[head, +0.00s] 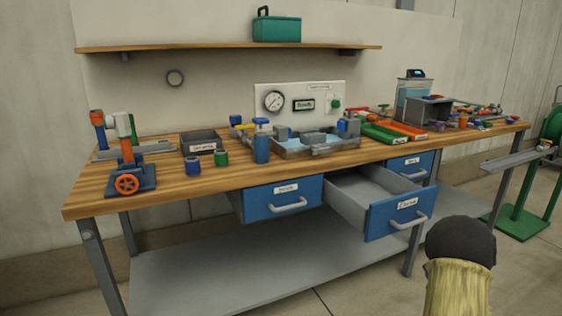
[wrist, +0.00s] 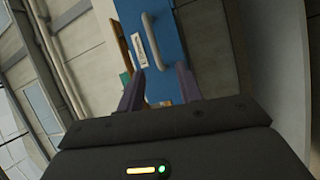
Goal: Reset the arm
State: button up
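In the wrist view, my gripper (wrist: 160,70) has its two dark fingers apart, with nothing held between them. Beyond the fingertips is a blue drawer front (wrist: 178,50) with a grey bar handle (wrist: 152,40) and a white label, seen at a steep tilt. I cannot tell how far the fingers are from it. My gripper's fingers do not show in the head view. There, the middle blue drawer (head: 401,216) under the bench is pulled out, and its visible inside looks empty.
The wooden workbench (head: 100,192) carries a valve stand (head: 127,160), a dark bin (head: 202,141), a grey tray (head: 318,150) and several small parts. The left drawer (head: 283,198) looks shut. A green stand (head: 520,217) is at the right. The shelf (head: 200,46) above holds a green box.

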jog(key=s+a+f+m+g+h, duration=0.1)
jog(key=s+a+m+g, duration=0.1)
jog(key=a+m+g, duration=0.95)
jog(key=s+a+f+m+g+y, duration=0.1)
jog(key=s+a+m+g+y, duration=0.3)
jog(key=s+a, duration=1.5)
notch_tip(320, 180, up, 38)
jog(key=g+h+p, duration=0.1)
jog(key=p, duration=3.7)
jog(key=shift+w+p, duration=0.2)
jog(key=shift+p, duration=0.15)
jog(key=shift+d+f+n, duration=0.1)
jog(key=shift+f+n, duration=0.05)
jog(key=shift+n, duration=0.1)
jog(key=shift+w, duration=0.1)
